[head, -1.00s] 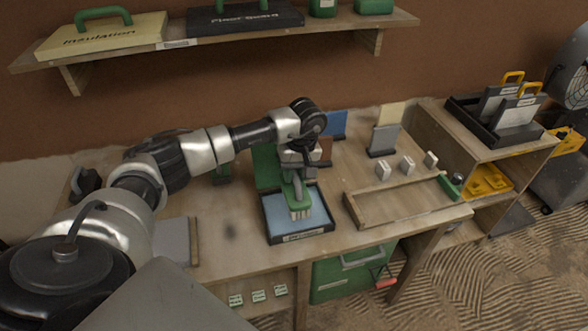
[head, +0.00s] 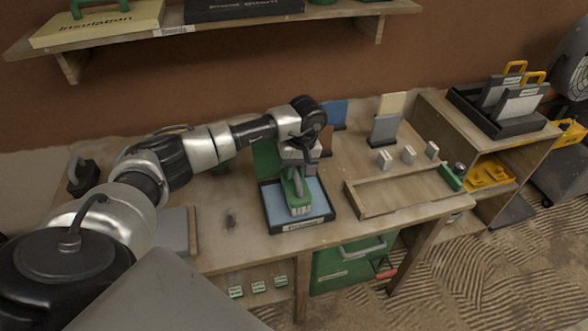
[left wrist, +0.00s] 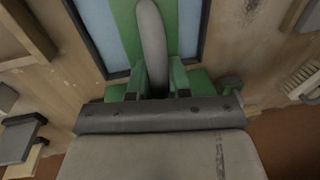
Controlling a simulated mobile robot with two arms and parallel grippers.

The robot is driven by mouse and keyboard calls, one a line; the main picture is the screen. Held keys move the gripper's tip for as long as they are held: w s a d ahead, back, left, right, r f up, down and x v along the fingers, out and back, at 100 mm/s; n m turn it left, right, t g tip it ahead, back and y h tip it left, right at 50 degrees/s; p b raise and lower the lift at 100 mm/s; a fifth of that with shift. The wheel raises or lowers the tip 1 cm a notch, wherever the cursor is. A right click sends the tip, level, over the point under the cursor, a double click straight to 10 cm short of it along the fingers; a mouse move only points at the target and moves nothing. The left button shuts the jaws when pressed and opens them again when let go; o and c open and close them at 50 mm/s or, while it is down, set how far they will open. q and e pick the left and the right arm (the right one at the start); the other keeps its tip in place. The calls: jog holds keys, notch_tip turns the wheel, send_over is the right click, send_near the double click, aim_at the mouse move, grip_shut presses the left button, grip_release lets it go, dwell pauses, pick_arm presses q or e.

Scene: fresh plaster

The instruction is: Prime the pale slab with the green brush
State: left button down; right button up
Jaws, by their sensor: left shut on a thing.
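My left gripper (head: 296,172) is shut on the green brush (head: 298,202), whose pale bristles point down. The brush is over the blue inside of a dark-rimmed tray (head: 329,215) near the table's front edge; bristles seem down at the blue surface, though contact is hard to tell. In the left wrist view, the brush's grey handle (left wrist: 151,45) stands between the green fingers (left wrist: 157,78), with the blue tray floor on both sides. A pale grey slab (head: 176,229) lies flat left of the tray, partly hidden by my own body. My right gripper is out of view.
A shallow wooden frame (head: 405,193) lies right of the tray, with small pale blocks (head: 409,154) behind it. Upright blue (head: 338,113), grey (head: 384,129) and cream boards stand at the back. A dark smudge (head: 230,220) marks bare tabletop between slab and tray.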

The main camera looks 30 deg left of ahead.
pick_arm(q)
jog(key=shift+f+b, duration=0.45)
dwell(0.4)
jog(key=shift+f, duration=0.1)
dwell(1.4)
jog(key=shift+r+p, duration=1.75)
jog(key=shift+r, duration=1.8)
